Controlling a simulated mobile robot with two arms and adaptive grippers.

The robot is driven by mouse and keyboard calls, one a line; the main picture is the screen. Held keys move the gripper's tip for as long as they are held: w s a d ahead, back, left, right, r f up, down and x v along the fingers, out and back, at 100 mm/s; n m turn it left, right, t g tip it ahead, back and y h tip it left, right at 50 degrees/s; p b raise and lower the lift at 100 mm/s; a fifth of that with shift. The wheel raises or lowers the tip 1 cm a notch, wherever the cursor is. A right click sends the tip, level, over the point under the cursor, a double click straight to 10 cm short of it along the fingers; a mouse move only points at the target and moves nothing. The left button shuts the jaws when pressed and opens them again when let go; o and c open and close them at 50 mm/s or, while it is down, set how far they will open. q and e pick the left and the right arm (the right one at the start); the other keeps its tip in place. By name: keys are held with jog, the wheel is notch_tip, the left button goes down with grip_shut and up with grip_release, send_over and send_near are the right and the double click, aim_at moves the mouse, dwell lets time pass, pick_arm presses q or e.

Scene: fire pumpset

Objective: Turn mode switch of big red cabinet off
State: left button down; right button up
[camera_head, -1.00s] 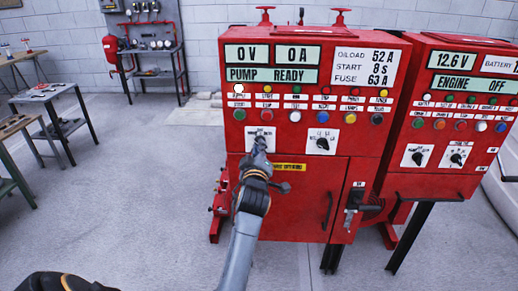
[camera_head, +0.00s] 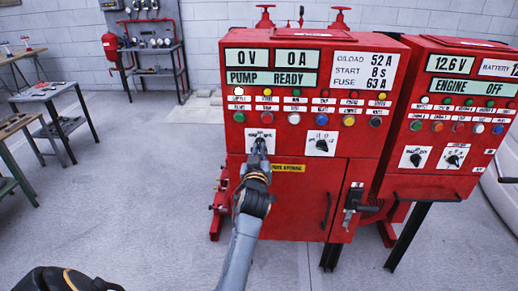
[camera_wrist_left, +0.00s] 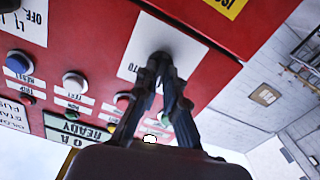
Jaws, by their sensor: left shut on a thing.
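The big red cabinet (camera_head: 308,185) stands in the middle of the head view, with "0 V", "0 A" and "PUMP READY" displays. Its mode switch is on a white plate (camera_head: 268,133) at the left of the lower panel row. My left gripper (camera_head: 259,146) is at this plate, shut on the dark switch knob. In the left wrist view, both fingers (camera_wrist_left: 164,70) close around the knob (camera_wrist_left: 178,45) on the white plate (camera_wrist_left: 140,48). The fingers hide most of the knob, so its pointing direction cannot be told. My right gripper is not in view.
A second dark rotary switch (camera_head: 320,146) sits to the right on the same cabinet, below a row of coloured buttons. A black lever handle (camera_head: 352,203) sticks out lower right. Another red cabinet (camera_head: 455,150) reading "ENGINE OFF" stands close on the right.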

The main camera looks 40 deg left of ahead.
pick_arm(q)
jog(key=shift+r+m, duration=0.1)
jog(key=shift+m, duration=0.8)
jog(key=c, duration=1.4)
grip_release()
jog(key=shift+w, duration=0.1)
jog(key=shift+c, duration=0.2)
notch_tip(320, 180, up, 10)
jog(key=shift+f, duration=0.1)
